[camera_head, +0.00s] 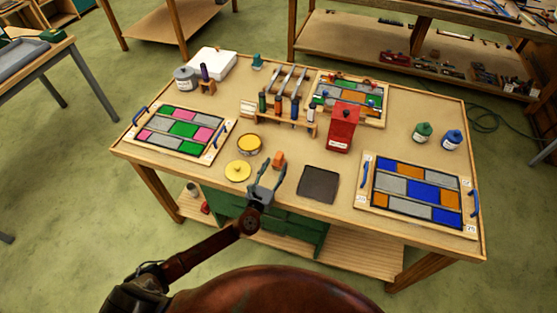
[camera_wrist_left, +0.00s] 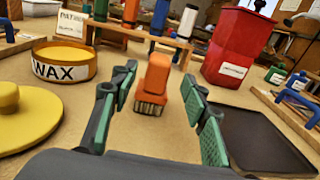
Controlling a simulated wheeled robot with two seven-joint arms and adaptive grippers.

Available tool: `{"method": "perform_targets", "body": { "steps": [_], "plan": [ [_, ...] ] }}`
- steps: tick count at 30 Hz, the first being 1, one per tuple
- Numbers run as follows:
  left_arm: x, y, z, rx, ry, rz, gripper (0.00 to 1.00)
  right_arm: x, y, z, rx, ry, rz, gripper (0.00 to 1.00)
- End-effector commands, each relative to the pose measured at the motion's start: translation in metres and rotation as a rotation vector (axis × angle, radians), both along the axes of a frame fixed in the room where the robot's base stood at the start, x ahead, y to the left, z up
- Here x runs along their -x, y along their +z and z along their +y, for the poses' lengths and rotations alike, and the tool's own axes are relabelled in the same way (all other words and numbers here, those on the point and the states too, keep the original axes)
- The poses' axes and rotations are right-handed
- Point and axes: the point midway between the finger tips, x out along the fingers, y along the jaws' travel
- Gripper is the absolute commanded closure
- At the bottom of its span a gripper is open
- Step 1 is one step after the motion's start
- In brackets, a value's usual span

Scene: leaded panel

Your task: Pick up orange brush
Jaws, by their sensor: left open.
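The orange brush (camera_head: 279,159) stands on the workbench between the wax tin and the dark square plate. In the left wrist view the orange brush (camera_wrist_left: 153,83) is upright, bristles down, straight ahead between my open fingers and a little beyond their tips. My left gripper (camera_head: 268,180) is open and empty, low over the table near its front edge; its green-padded fingers also show in the left wrist view (camera_wrist_left: 160,95). No contact with the brush is visible. My right gripper is not in view.
The wax tin (camera_head: 248,144) and its yellow lid (camera_head: 238,171) lie left of the brush. The dark plate (camera_head: 318,184) and red box (camera_head: 342,128) are to the right. Leaded panels (camera_head: 412,190) lie at both sides.

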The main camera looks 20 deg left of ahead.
Motion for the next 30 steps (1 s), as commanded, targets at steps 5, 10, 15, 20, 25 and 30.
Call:
{"method": "perform_targets", "body": {
  "steps": [5,10,15,20,25,30],
  "plan": [
    [-0.026,0.008,0.000,-0.002,-0.002,-0.003,0.58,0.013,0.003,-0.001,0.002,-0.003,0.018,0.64],
    [-0.047,0.007,-0.001,0.000,-0.002,-0.001,0.58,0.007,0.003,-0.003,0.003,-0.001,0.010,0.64],
    [-0.051,0.007,0.000,0.001,-0.001,0.000,0.58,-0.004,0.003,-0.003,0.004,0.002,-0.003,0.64],
    [-0.051,0.007,0.001,0.001,0.001,0.000,0.59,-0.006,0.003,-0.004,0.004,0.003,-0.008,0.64],
    [-0.051,0.007,0.002,0.000,0.001,0.000,0.71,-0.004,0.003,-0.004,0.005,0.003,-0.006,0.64],
    [-0.051,0.007,0.002,0.000,0.001,0.000,0.83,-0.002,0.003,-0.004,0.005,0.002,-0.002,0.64]
  ]
}}
